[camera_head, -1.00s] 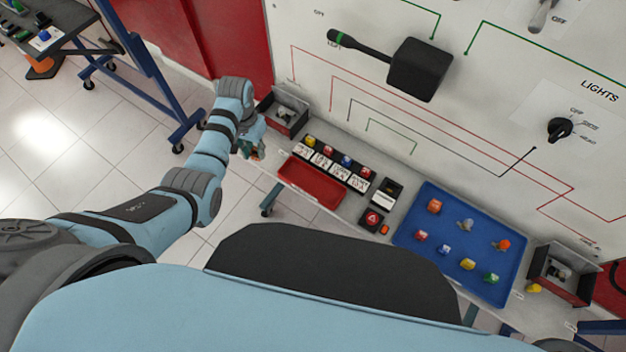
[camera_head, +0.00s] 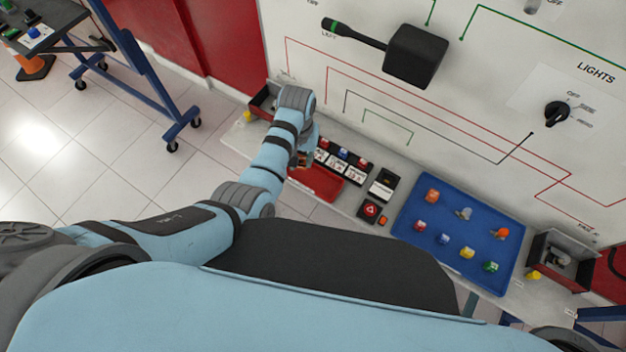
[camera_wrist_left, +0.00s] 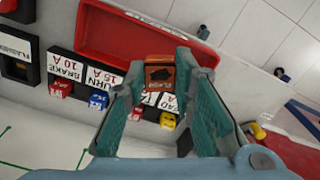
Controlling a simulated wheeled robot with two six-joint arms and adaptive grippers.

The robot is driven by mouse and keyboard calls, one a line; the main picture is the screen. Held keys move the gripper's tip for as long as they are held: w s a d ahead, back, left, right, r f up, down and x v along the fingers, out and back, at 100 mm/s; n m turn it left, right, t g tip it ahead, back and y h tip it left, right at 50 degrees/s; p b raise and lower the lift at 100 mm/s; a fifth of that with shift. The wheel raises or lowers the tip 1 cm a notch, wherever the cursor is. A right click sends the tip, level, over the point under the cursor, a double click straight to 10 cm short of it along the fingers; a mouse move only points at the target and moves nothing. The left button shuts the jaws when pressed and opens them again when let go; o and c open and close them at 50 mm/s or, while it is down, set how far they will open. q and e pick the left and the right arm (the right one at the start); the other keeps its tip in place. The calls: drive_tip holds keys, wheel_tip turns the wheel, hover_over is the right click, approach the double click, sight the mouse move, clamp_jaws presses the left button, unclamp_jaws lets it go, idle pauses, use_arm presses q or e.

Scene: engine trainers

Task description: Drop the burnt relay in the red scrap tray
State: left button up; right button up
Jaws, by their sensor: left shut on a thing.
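The burnt relay (camera_wrist_left: 160,75), an orange-brown block with a black scorch mark, is between the fingertips of my left gripper (camera_wrist_left: 158,85). In the head view my left gripper (camera_head: 303,160) is above the back left part of the red scrap tray (camera_head: 322,188), and its arm hides the tray's left end. In the left wrist view the red tray (camera_wrist_left: 112,36) lies beyond the fingertips, and the relay overlaps its near edge in the picture. The height of the relay above the tray is hard to tell. My right gripper is out of view.
A labelled fuse row (camera_head: 347,172) runs behind the red tray, close to my left gripper. A blue tray (camera_head: 408,232) with several coloured parts lies to the right. Open bins stand at the bench's left (camera_head: 262,97) and right (camera_head: 560,285) ends. The panel rises behind.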

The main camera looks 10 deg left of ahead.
use_arm(q)
drive_tip(key=shift+r, duration=0.1)
drive_tip(key=o, duration=1.1)
drive_tip(key=shift+r, duration=0.1)
wheel_tip(320, 180, up, 7)
drive_tip(key=shift+r, duration=0.2)
